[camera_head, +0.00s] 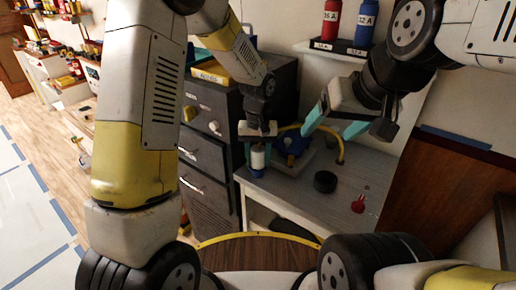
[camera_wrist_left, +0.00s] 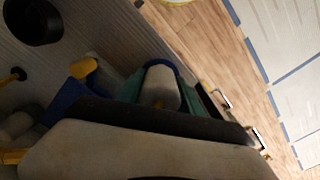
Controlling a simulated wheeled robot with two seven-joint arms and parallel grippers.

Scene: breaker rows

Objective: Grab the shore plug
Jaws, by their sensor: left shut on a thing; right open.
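My left gripper (camera_head: 258,145) is shut on a white and blue cylinder, which looks like the shore plug (camera_head: 258,160), at the left end of the grey worktop. In the left wrist view, the shore plug (camera_wrist_left: 162,86) shows its white body and blue rim between the teal fingers (camera_wrist_left: 131,87). I cannot tell whether it touches the worktop. Just right of it is a blue fitting (camera_head: 292,143) with a yellow hoop or cable. My right gripper (camera_head: 335,124) is open and empty, above and right of the blue fitting.
The grey worktop (camera_head: 300,190) carries a black round object (camera_head: 325,181) and a small red item (camera_head: 358,204). A dark drawer cabinet (camera_head: 205,155) stands left. Red (camera_head: 331,22) and blue (camera_head: 365,22) cylinders stand on a shelf behind. The worktop's front is mostly clear.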

